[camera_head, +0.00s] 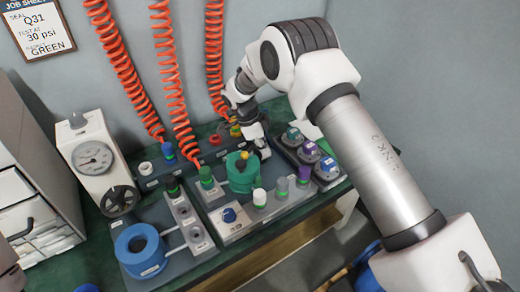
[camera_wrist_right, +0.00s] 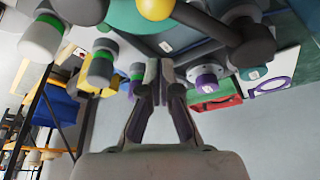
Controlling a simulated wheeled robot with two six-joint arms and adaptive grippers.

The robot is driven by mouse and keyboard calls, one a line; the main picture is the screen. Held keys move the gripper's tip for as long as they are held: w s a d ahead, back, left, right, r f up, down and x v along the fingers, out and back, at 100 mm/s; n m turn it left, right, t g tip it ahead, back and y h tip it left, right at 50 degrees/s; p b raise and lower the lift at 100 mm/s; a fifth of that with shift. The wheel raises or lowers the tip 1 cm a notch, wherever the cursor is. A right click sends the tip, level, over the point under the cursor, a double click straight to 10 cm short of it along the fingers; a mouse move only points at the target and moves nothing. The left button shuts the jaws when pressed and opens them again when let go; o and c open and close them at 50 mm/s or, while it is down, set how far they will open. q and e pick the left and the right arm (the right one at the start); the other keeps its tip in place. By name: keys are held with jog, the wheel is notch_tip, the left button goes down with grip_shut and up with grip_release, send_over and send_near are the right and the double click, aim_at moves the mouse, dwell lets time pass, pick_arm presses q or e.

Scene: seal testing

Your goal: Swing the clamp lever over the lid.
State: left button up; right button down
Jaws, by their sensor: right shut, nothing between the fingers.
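The teal round test chamber (camera_head: 240,180) stands in the middle of the grey bench fixture. A small yellow ball (camera_head: 243,155) shows at its top and also in the right wrist view (camera_wrist_right: 155,8). In that wrist view a dark bar with a thick black end, seemingly the clamp lever (camera_wrist_right: 252,42), runs right from the ball, near the teal part (camera_wrist_right: 140,17). My right gripper (camera_head: 258,150) is close behind and right of the chamber; in the wrist view its fingers (camera_wrist_right: 158,80) are together and empty, apart from the lever. I cannot tell the lid from the chamber.
Capped fittings in white, grey and purple (camera_head: 281,187) line the fixture's front right. A tray of round parts (camera_head: 310,155) stands right. A blue ring (camera_head: 139,250) and a gauge box (camera_head: 95,157) are left. Orange coiled hoses (camera_head: 175,85) hang behind.

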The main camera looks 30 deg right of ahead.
jog(key=w+d+v, duration=0.1)
jog(key=v, duration=0.8)
jog(key=shift+r, duration=0.4)
jog(key=shift+w+f, duration=0.1)
jog(key=shift+w, duration=0.1)
